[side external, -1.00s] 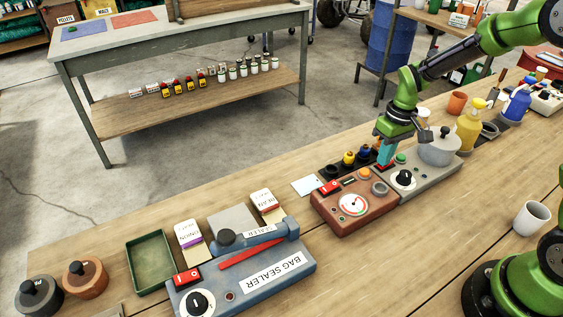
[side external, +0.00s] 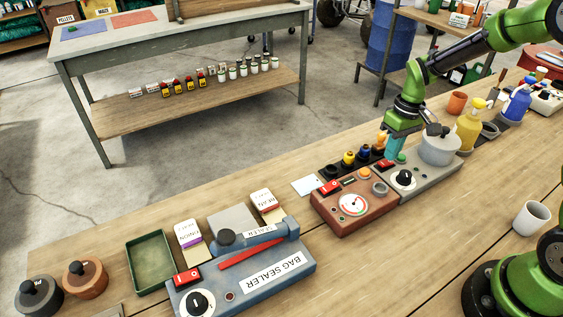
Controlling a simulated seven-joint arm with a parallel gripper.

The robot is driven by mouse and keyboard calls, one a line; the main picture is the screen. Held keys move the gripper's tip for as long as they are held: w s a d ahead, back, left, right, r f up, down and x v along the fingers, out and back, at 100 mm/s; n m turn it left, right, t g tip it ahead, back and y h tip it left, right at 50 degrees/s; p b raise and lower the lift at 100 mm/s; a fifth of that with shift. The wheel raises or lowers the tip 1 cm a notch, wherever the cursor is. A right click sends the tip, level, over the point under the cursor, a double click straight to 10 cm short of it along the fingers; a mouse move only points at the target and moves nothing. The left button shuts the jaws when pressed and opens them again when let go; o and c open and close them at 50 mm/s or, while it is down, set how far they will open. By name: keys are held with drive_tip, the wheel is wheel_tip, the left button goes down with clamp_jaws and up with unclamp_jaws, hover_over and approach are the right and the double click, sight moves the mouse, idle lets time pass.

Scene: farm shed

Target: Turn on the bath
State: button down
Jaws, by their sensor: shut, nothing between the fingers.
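The bath (side external: 425,176) is a grey box with a lidded grey pot (side external: 440,147) on its right part. It has a black dial (side external: 404,178) at the front, a green button or lamp (side external: 402,158), and a red switch (side external: 385,164) at its back left corner. My gripper (side external: 391,157) has blue-green fingers, is shut and empty, and points down just behind and above the red switch. I cannot tell whether it touches the switch, nor which way the switch is set.
A red-brown box (side external: 340,221) with a gauge stands against the bath's left side. Small bottles (side external: 349,157) stand behind it. A yellow spray bottle (side external: 468,130) is right of the pot. A blue bag sealer (side external: 243,279) lies at left. Bare bench lies in front of the bath.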

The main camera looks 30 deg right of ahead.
wheel_tip(320, 180, up, 13)
drive_tip(key=d, duration=0.1)
drive_tip(key=shift+w, duration=0.15)
drive_tip(key=shift+d+f, duration=0.1)
drive_tip(key=shift+y, duration=0.5)
drive_tip(key=a+f, duration=0.1)
drive_tip(key=f, duration=0.3)
drive_tip(key=a+f, duration=0.1)
drive_tip(key=f, duration=0.4)
drive_tip(key=a+f, duration=0.1)
drive_tip(key=f, duration=0.3)
drive_tip(key=shift+f, duration=0.3)
